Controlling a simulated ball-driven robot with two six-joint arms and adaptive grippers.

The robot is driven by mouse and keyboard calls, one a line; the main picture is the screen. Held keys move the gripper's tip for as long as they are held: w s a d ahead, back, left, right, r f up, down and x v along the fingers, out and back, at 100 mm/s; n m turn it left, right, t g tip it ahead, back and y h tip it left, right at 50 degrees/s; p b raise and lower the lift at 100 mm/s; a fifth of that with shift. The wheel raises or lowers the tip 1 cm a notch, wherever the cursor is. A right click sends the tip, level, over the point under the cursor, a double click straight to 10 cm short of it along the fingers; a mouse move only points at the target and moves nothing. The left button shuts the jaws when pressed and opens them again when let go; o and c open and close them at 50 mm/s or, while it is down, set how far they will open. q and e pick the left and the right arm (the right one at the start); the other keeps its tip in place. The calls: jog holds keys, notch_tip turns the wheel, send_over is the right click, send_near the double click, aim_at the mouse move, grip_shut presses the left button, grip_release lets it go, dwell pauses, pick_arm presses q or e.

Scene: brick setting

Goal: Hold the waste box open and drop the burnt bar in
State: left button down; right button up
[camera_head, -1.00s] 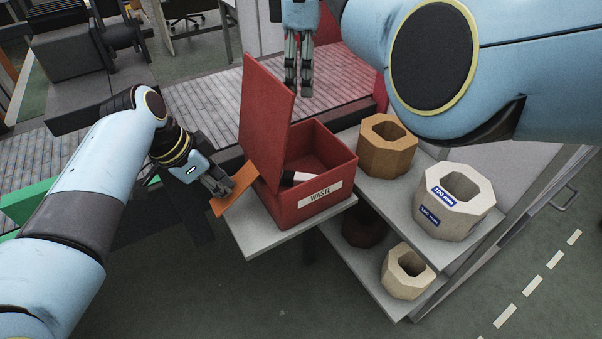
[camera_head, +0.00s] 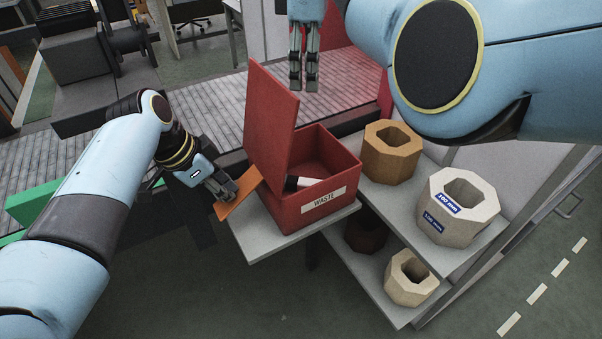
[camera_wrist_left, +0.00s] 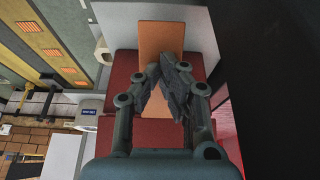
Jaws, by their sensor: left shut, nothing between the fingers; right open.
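The red waste box (camera_head: 318,207) stands on a grey shelf with its lid (camera_head: 268,120) raised upright. An orange flap (camera_head: 238,198) slants down at the lid's lower left; it also shows in the left wrist view (camera_wrist_left: 161,38). A pale bar with a dark end (camera_head: 305,182) lies inside the box, partly hidden by the front wall. My left gripper (camera_head: 227,196) is shut and empty against or just by the orange flap. My right gripper (camera_head: 304,86) is open and empty, pointing down behind and above the box, clear of it.
Octagonal blocks, brown (camera_head: 391,152) and pale with blue labels (camera_head: 456,207), stand right of the box. More blocks are on the lower shelf (camera_head: 372,275). A slatted conveyor (camera_head: 215,110) runs behind. My right arm fills the upper right.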

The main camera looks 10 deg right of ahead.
pick_arm(q)
notch_tip(320, 180, up, 18)
jog(key=p, duration=1)
dwell(0.6)
dwell(0.4)
